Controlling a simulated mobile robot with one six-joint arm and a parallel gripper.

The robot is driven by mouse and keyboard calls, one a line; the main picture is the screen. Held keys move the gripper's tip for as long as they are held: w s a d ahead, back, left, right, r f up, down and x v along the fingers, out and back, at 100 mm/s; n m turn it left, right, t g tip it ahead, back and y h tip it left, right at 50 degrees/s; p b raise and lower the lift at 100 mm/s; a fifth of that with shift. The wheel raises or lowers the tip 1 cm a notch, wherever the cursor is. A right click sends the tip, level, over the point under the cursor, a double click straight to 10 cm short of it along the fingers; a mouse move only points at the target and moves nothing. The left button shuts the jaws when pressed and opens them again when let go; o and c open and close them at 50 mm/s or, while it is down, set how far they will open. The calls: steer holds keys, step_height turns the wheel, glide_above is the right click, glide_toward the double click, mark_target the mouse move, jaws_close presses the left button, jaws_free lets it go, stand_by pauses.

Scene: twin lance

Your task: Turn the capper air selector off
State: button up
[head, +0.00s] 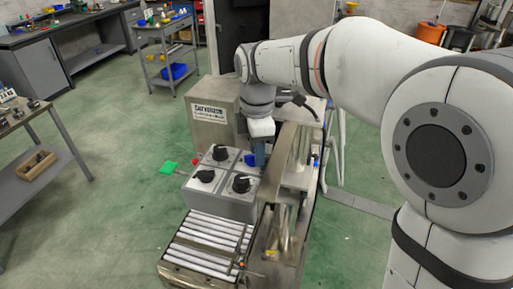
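A grey control box (218,190) with several rotary selectors on its sloped top stands in the middle of the head view. Three black knobs show: one at the back (220,153), one at the front left (204,176) and one at the front right (241,183). A blue part (250,160) shows at the back right of the box top. Labels are too small to read, so I cannot tell which is the capper air selector. My gripper (259,156) points down at the back right of the box, close to the blue part. Its fingers are too small and partly hidden to judge.
A roller conveyor (207,240) lies in front of the box. A metal machine frame (287,190) stands close on the right. A beige cabinet (212,115) is behind. Green floor is clear at left.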

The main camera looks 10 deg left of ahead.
steer(key=shift+c, duration=0.2)
jaws_close()
stand_by(0.4)
steer(key=m, duration=0.6)
steer(key=shift+s+m, duration=0.3)
steer(key=m, duration=0.5)
steer(key=shift+s+r, duration=0.1)
steer(key=shift+s, duration=0.1)
steer(key=shift+m, duration=0.3)
steer(key=shift+o, duration=0.2)
jaws_free()
